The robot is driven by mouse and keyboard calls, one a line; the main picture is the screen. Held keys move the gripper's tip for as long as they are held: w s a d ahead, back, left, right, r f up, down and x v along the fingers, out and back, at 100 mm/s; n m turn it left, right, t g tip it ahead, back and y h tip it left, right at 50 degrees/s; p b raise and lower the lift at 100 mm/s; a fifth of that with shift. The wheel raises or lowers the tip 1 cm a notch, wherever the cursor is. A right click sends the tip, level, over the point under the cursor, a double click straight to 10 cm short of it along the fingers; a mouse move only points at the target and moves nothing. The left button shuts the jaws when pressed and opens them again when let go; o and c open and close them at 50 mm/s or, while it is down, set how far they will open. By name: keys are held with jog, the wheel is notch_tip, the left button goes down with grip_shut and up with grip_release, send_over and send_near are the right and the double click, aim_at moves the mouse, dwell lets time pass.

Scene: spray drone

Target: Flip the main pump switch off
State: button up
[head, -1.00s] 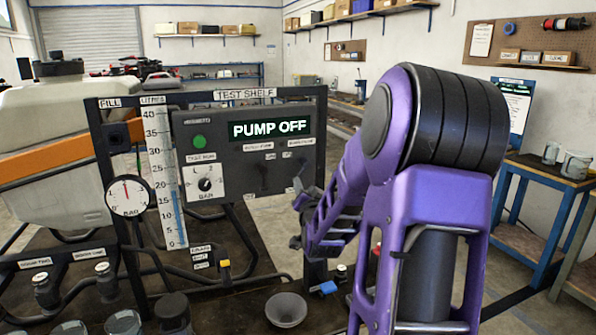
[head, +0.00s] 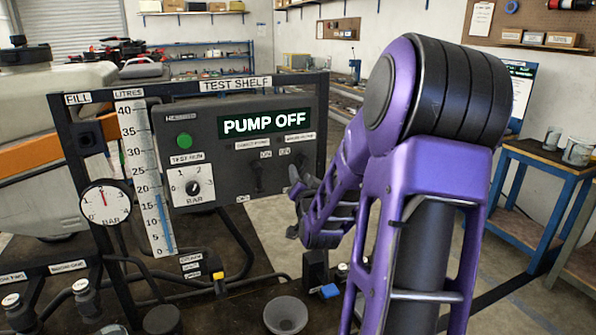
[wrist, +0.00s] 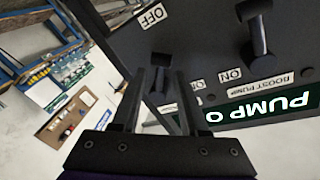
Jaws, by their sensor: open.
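The grey control panel (head: 225,190) on the test shelf shows "PUMP OFF" on its display (head: 266,123). In the wrist view, upside down, a black toggle (wrist: 160,65) stands between the fingers of my open gripper (wrist: 158,78). Its name label is hidden; I cannot tell whether the fingers touch it or which way it points. A second toggle (wrist: 258,45), beside the "BOOST PUMP" label, leans toward the OFF side. It shows in the head view (head: 257,175) on the left. My gripper (head: 296,180) is at the panel's lower right.
A pressure gauge (head: 105,203), a litre scale (head: 147,180) and a green button (head: 184,141) are left of my gripper. The black shelf frame (head: 322,130) rises close to my arm.

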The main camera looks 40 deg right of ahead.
jog(key=shift+w+d, duration=0.1)
dwell(0.3)
grip_shut()
jog(key=shift+f+b, duration=0.1)
jog(key=shift+b, duration=0.2)
jog(key=shift+s+d+f+n+t+b, duration=0.1)
jog(key=shift+d+n+t+b, duration=0.2)
jog(key=shift+n+b, duration=1.05)
jog(key=shift+s+d+f+n+t+b, duration=0.1)
jog(key=shift+d+n+t+b, duration=0.2)
jog(key=shift+n+b, duration=1)
jog(key=shift+s+d+f+n+t+b, duration=0.1)
jog(key=shift+d+n+t+b, duration=0.2)
jog(key=shift+n+b, duration=1)
